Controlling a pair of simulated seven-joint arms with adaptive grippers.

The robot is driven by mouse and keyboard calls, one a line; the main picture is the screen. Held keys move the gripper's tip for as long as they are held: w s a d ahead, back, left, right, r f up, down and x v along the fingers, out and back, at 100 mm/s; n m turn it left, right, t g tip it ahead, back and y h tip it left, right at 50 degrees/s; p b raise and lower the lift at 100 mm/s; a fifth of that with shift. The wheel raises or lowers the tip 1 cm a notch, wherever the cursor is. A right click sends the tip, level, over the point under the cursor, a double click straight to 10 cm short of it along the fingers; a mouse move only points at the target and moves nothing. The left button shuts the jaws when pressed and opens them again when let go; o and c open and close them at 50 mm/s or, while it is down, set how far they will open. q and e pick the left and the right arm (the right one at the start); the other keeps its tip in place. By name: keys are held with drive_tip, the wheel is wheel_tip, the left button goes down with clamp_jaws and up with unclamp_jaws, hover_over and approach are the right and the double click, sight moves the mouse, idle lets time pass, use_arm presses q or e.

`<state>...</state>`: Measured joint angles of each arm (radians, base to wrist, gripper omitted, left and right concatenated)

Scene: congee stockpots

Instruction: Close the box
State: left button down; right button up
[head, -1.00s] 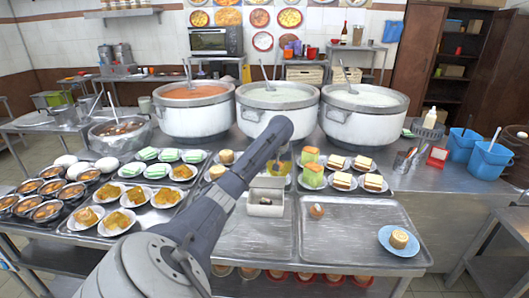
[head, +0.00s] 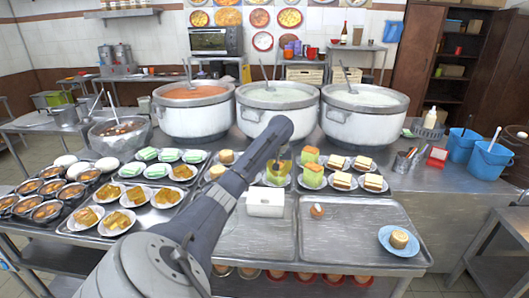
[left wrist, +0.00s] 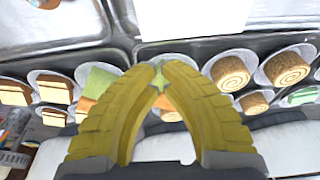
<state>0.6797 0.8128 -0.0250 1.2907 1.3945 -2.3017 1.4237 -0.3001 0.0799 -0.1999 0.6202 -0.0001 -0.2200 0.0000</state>
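The box (head: 265,204) is a small white box on the steel tray, just below my left gripper in the head view. Its white lid lies flat over the top and I see no opening. In the left wrist view, the white top of the box (left wrist: 192,16) fills the upper middle, beyond my fingertips and apart from them. My left gripper (head: 278,166) is above the counter, behind the box. In the left wrist view its yellow fingers (left wrist: 161,69) curve together at the tips with nothing visibly held. My right gripper is not in view.
A brown egg-like item (head: 317,210) lies on the right tray (head: 350,236), near a blue plate (head: 386,248) with a roll. Plates of cakes and sandwiches (head: 343,181) stand behind. Large stockpots (head: 366,125) line the back. The right tray is mostly clear.

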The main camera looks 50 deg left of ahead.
use_arm(q)
drive_tip(key=shift+w+a, duration=1.2)
drive_tip(key=shift+a, duration=0.15)
drive_tip(key=shift+r, duration=0.15)
drive_tip(key=w+a+v, duration=0.1)
drive_tip(key=v, duration=0.6)
drive_tip(key=shift+r, duration=0.5)
drive_tip(key=shift+a, duration=0.1)
